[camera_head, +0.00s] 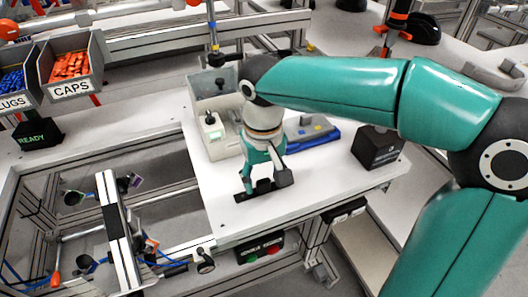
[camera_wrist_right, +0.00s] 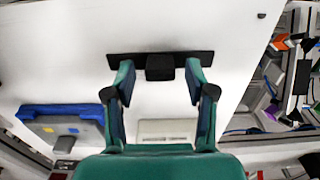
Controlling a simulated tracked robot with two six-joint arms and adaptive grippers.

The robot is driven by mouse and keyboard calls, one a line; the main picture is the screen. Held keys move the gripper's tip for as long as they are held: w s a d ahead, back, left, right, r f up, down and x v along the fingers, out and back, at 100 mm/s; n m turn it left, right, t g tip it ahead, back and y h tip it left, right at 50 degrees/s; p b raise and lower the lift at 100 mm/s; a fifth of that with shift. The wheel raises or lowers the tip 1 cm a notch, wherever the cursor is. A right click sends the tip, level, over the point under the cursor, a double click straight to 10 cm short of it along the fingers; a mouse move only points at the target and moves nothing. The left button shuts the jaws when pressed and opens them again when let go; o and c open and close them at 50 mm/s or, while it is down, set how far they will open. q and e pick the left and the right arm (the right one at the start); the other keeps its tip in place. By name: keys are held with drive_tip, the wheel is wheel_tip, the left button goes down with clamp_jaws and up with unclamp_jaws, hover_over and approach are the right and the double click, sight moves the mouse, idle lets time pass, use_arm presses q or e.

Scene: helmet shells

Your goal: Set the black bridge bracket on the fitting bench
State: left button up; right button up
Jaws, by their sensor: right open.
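The black bridge bracket (camera_wrist_right: 135,60) is a flat dark strip with a raised block at its middle. It lies flat on the white top of the fitting bench (camera_wrist_right: 60,60). In the head view the bracket (camera_head: 243,196) shows near the front edge of the bench (camera_head: 310,185), partly hidden by my right gripper (camera_head: 261,185). In the wrist view my right gripper (camera_wrist_right: 159,72) is open, with one finger on either side of the raised block and a gap at each side. The fingertips are close to the strip; contact cannot be told. My left gripper is not in view.
A blue tray with a grey part (camera_head: 313,134) lies behind the gripper. A black box (camera_head: 376,147) stands at the bench's right. A pale box (camera_head: 212,132) stands left of my wrist. Bins of orange caps (camera_head: 70,66) and blue plugs (camera_head: 13,82) are far left.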

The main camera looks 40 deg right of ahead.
sight(263, 180)
wheel_tip(263, 180, up, 11)
drive_tip(key=p, duration=0.1)
drive_tip(key=shift+p, duration=0.3)
idle(0.4)
